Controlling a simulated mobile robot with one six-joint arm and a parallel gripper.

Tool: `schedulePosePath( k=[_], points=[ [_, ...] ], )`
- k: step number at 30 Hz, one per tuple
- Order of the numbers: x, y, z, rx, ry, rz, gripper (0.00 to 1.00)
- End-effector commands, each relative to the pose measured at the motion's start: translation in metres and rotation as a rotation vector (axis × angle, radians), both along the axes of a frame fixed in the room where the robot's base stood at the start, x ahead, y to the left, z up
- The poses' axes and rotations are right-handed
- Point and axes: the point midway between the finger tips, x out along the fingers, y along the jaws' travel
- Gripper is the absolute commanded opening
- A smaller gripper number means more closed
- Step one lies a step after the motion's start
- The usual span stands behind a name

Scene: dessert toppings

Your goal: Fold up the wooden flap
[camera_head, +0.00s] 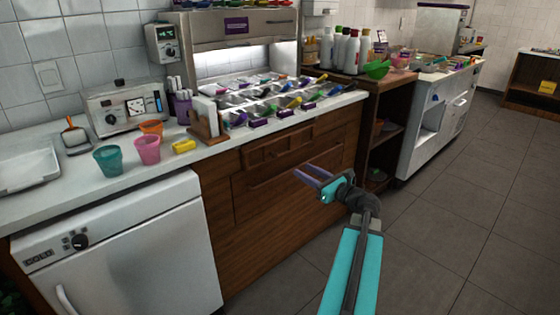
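The brown wooden front (275,205) of the counter is in the middle of the picture. It has a narrow upper panel (280,147) with a recessed frame and a larger lower panel with a bar handle (275,181). Both look upright and flush, and I cannot tell for certain which one is the flap. My gripper (306,170) shows two purple fingers, parted with nothing between them. It points at the wooden front near the right end of the bar handle. I cannot tell whether it touches the wood, and my arm hides floor below it.
A white dishwasher (130,255) stands left of the wooden front. The counter above holds cups, a yellow packet (183,146) and rows of topping trays with scoops (265,100). An open shelf (385,125) stands to the right. The tiled floor (450,220) at right is clear.

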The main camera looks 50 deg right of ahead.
Motion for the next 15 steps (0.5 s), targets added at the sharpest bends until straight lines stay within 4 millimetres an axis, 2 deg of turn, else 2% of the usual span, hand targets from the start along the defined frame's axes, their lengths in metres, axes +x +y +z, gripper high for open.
schedulePosePath(
  k=[8, 15],
  points=[
    [0.004, 0.0, -0.001, -0.002, 0.002, 0.002, 0.37],
    [0.023, -0.001, -0.001, -0.003, 0.002, 0.003, 0.37]
  ],
)
